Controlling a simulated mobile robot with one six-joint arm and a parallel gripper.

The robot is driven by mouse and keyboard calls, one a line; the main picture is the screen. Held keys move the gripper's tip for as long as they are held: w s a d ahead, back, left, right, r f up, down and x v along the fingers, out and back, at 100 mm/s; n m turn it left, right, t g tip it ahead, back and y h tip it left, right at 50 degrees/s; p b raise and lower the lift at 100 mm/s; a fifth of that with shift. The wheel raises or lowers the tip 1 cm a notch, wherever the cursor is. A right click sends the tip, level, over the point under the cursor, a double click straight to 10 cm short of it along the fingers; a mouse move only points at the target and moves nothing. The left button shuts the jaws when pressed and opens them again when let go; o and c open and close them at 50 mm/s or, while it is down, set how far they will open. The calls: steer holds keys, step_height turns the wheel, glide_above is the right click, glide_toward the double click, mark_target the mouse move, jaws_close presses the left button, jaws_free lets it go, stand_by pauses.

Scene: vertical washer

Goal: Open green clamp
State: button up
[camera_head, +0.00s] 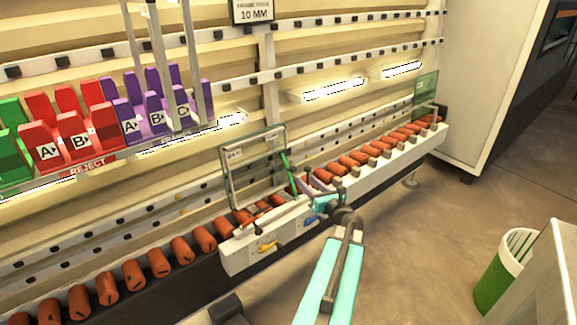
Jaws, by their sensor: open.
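A thin green bar (288,168), which looks like the handle of the green clamp, stands up and tilts slightly at the right side of a clear framed panel on the white machine housing (240,254). The lower part of the clamp is too small and crowded to make out. My gripper (313,200) is open at the end of my teal arm, just below and right of the green bar. I cannot tell whether it touches the clamp, and its fingers are hard to separate from the parts behind them.
A roller conveyor with orange rollers (156,263) runs along the wall on both sides of the housing. The clear framed panel (226,168) stands upright above it. Red bins (68,133) and purple bins (150,112) hang upper left. A green bin (497,280) stands lower right. Floor between is clear.

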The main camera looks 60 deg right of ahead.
mark_target(289, 168)
steer(key=shift+p+x, duration=0.75)
steer(key=shift+x, duration=5.95)
steer(key=c, duration=0.9)
steer(key=shift+s+d, duration=0.15)
steer(key=shift+d, duration=0.1)
jaws_close()
